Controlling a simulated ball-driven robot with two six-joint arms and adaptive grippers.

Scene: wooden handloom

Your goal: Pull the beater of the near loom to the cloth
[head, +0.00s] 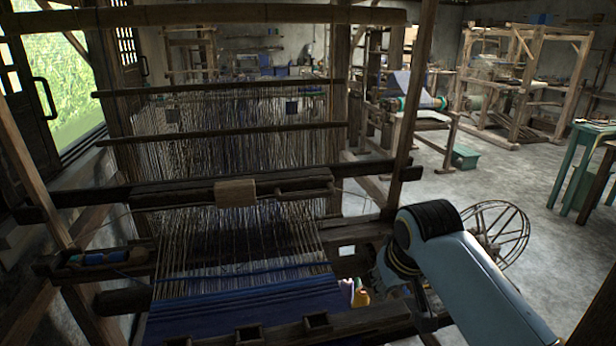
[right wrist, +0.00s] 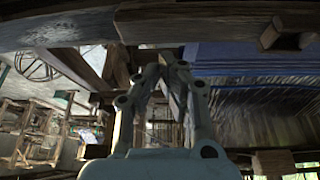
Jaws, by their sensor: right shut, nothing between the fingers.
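The beater (head: 290,182) of the near loom is a dark wooden beam across the warp with a tan block (head: 236,193) at its middle. The blue cloth (head: 245,308) lies in front of it, with a stretch of bare warp threads between. The cloth also shows in the right wrist view (right wrist: 245,58), and a tan block shows at its lower right. My right arm comes in at the lower right of the head view, its hand mostly hidden. In the right wrist view my right gripper (right wrist: 162,75) is shut and empty, beside the loom. My left gripper is not in view.
A dark front beam (head: 285,334) with square sockets crosses before the cloth. A tray with a blue bobbin (head: 100,258) is at the left. A spoked wheel (head: 497,235) stands beyond my right arm. Other looms stand behind; the floor (head: 450,185) at the right is open.

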